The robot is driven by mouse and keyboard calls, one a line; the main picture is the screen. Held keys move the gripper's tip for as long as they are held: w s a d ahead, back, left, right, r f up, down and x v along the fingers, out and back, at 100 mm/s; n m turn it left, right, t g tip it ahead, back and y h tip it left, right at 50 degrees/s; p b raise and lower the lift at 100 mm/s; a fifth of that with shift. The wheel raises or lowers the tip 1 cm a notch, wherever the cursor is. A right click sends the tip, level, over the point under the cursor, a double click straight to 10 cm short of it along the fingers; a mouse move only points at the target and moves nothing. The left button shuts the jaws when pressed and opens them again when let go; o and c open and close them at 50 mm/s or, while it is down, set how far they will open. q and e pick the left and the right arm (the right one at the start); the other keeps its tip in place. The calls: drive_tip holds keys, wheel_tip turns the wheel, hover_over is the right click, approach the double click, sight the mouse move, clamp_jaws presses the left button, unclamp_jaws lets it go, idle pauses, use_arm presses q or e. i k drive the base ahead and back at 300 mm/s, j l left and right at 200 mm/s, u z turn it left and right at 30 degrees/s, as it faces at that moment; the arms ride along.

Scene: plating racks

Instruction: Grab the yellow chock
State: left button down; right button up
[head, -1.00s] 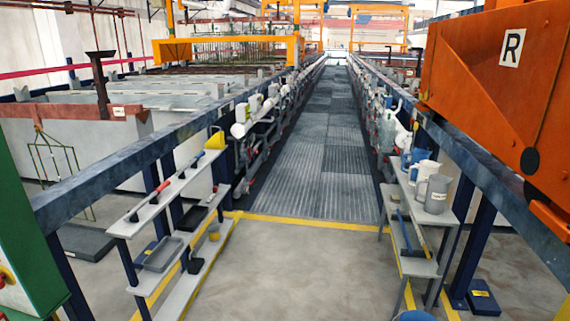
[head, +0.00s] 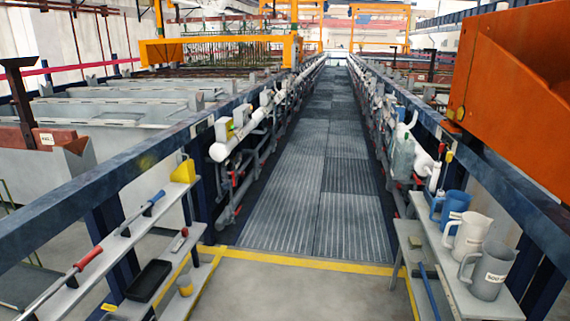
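The yellow chock (head: 183,171) is a small wedge-shaped block. It sits at the far end of the upper grey shelf (head: 110,243) on the left, beside the blue rail's post. A blue-handled tool (head: 153,203) and a red-handled tool (head: 88,259) lie nearer on the same shelf. Neither of my grippers shows in the head view.
A lower shelf on the left holds a black tray (head: 150,280) and a small yellow item (head: 185,286). On the right, a shelf bears a blue jug (head: 452,210), a white jug (head: 467,235) and a grey jug (head: 488,272). The floor (head: 290,292) between is clear.

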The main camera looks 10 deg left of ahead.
sight(185, 173)
drive_tip(key=i+l+u, duration=0.1)
drive_tip(key=i+u, duration=0.2)
drive_tip(key=i, duration=0.25)
drive_tip(key=i+l+u, duration=0.25)
drive_tip(key=i, duration=0.3)
drive_tip(key=i+l+u, duration=0.3)
drive_tip(key=i, duration=0.2)
